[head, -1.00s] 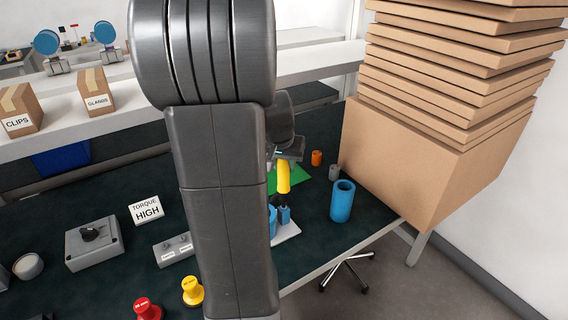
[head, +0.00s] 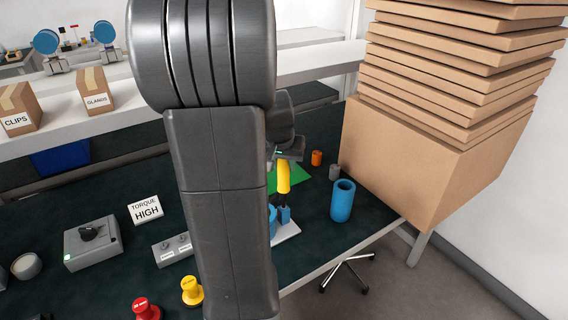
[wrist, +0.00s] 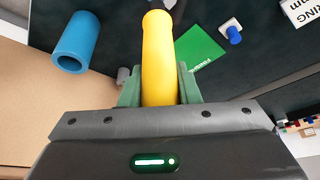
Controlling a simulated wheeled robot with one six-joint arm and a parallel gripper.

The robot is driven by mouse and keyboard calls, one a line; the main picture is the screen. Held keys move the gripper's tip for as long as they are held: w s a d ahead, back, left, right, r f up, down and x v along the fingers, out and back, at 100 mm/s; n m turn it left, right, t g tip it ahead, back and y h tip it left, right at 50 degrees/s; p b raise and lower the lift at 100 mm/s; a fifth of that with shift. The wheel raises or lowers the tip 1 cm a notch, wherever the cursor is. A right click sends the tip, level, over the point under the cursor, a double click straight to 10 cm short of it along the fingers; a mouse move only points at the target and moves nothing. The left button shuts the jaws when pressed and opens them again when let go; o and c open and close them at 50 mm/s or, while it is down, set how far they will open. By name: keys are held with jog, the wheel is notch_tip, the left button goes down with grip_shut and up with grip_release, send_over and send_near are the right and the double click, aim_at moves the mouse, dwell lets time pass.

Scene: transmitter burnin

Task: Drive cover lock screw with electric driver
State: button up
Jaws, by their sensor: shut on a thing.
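A yellow electric driver (head: 283,177) stands roughly upright under my gripper (head: 286,155) in the head view. In the wrist view its yellow handle (wrist: 158,60) sits between the two greenish fingers of my gripper (wrist: 159,88), which is shut on it. The driver's lower end is dark and meets or hangs just in front of a small blue part (head: 284,214) on a white plate (head: 287,232). I cannot tell whether they touch. My arm hides part of the plate and another blue piece beside it. The cover and its lock screw cannot be made out.
A blue open cylinder (head: 342,202), an orange cylinder (head: 316,158) and a grey one (head: 334,172) stand right of the driver. A green card (wrist: 201,47) lies nearby. Stacked cardboard boxes (head: 430,150) crowd the right. A grey knob box (head: 92,245) and a TORQUE HIGH sign (head: 146,209) stand left.

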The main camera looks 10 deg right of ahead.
jog(key=shift+r+p, duration=2.65)
jog(key=shift+r, duration=0.85)
jog(key=shift+f, duration=0.1)
